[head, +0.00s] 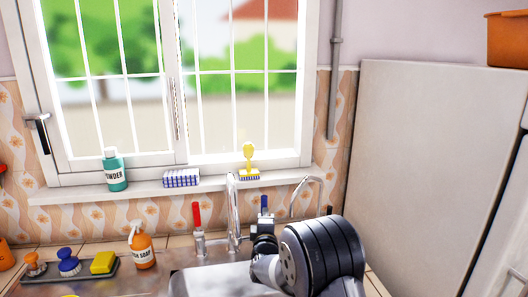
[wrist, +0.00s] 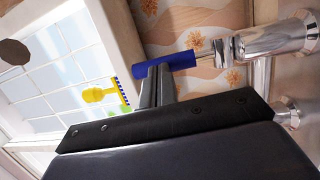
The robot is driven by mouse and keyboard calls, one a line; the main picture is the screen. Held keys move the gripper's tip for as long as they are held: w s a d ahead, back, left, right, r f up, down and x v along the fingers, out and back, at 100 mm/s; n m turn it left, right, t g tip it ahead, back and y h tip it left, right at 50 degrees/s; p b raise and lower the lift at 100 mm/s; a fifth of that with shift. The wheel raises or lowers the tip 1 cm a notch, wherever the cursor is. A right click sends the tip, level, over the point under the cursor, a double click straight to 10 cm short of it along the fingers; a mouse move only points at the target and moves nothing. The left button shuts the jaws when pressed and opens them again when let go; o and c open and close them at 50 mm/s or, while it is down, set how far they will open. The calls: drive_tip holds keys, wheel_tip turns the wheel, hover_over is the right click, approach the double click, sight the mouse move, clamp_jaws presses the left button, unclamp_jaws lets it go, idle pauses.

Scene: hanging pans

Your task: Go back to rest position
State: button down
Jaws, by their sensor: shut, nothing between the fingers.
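My gripper (head: 264,230) is at the sink, in front of the tap with the blue handle (head: 264,203). It points away from me, toward the window wall. In the wrist view its dark fingers (wrist: 156,84) are together with nothing held. Their tips lie right by the blue handle (wrist: 165,69); I cannot tell whether they touch it. My arm's dark rounded link hides part of the sink and the counter on the right in the head view.
The curved steel spout (head: 233,210) and the red-handled tap (head: 197,228) stand left of my gripper. An orange soap bottle (head: 142,247) is farther left. A yellow brush (head: 249,160) is on the windowsill (head: 140,190). A tall pale fridge (head: 425,170) stands at the right.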

drive_tip(key=s+f+t+b, duration=0.1)
drive_tip(key=s+f+b, duration=0.1)
drive_tip(key=s, duration=0.6)
drive_tip(key=s+f+t+b, duration=0.1)
drive_tip(key=s+f+b, duration=0.1)
drive_tip(key=s, duration=0.6)
drive_tip(key=shift+s+a+f+m+b, duration=0.2)
drive_tip(key=shift+f+m+b, duration=0.15)
drive_tip(key=shift+b, duration=0.3)
